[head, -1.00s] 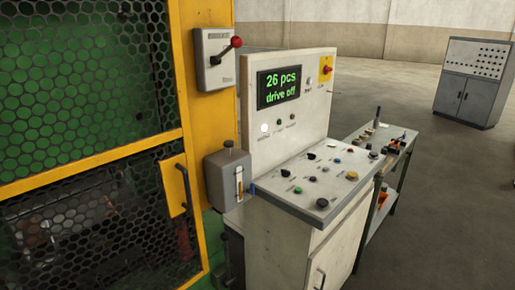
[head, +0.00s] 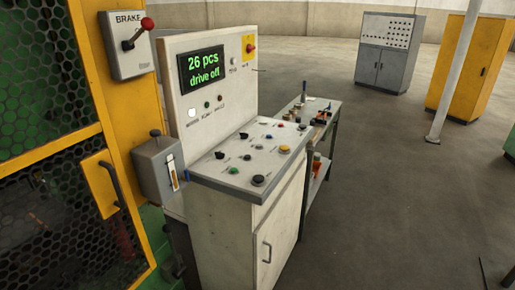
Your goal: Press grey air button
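The white control console (head: 222,225) stands left of centre, with a sloping desk of several buttons and knobs. A dark grey or black round button (head: 258,180) sits at the desk's near right corner, and a greyish button (head: 302,127) sits at its far right end. The labels are too small to read, so I cannot tell which one is the air button. Green (head: 234,170), yellow (head: 284,149), blue (head: 268,136) and red (head: 282,123) buttons and black knobs (head: 220,155) are also on the desk. Neither of my grippers shows.
A bench (head: 330,120) adjoins the console's right. The floor (head: 400,190) at right is clear.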

